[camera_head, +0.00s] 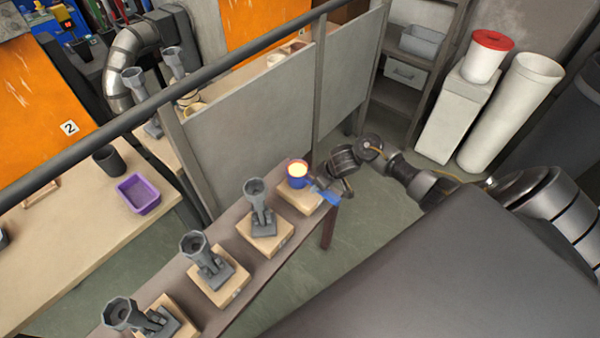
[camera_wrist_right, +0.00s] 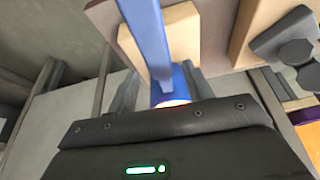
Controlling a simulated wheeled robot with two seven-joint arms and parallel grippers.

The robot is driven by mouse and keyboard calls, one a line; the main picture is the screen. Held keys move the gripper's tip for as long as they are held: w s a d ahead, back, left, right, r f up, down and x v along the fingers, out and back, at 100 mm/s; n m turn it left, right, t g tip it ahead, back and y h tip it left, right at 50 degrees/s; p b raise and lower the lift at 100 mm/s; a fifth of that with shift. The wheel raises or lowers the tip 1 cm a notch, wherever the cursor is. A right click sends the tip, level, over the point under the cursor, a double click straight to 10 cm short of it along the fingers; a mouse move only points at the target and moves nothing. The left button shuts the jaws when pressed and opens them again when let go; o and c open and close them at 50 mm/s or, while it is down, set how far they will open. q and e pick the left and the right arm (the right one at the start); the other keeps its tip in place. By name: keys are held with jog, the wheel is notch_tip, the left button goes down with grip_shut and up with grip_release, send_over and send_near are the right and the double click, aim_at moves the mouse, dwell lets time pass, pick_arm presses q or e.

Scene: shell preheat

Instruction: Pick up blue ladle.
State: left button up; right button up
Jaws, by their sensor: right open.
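The blue ladle (camera_head: 297,176) stands on a wooden block at the far end of the narrow bench, and its bowl holds something glowing yellow-orange. Its flat blue handle (camera_head: 328,196) points right, past the block's edge. My right gripper (camera_head: 340,183) is open beside the ladle, close to the handle. I cannot tell whether it touches it. In the right wrist view the blue handle (camera_wrist_right: 148,42) runs down to the ladle's bowl (camera_wrist_right: 171,88), partly hidden behind the dark gripper body. My left gripper is not in view.
Grey shell moulds (camera_head: 260,208) stand on wooden blocks along the narrow bench (camera_head: 222,215). Grey partition panels (camera_head: 250,120) rise directly behind it. A purple bin (camera_head: 138,193) sits on the left table. A red-lidded bucket (camera_head: 487,55) stands at the back right.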

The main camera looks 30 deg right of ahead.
jog(key=x, duration=0.2)
jog(key=b+x, duration=0.1)
jog(key=x, duration=0.1)
jog(key=shift+s+a+f, duration=0.15)
jog(key=shift+f, duration=0.5)
grip_shut()
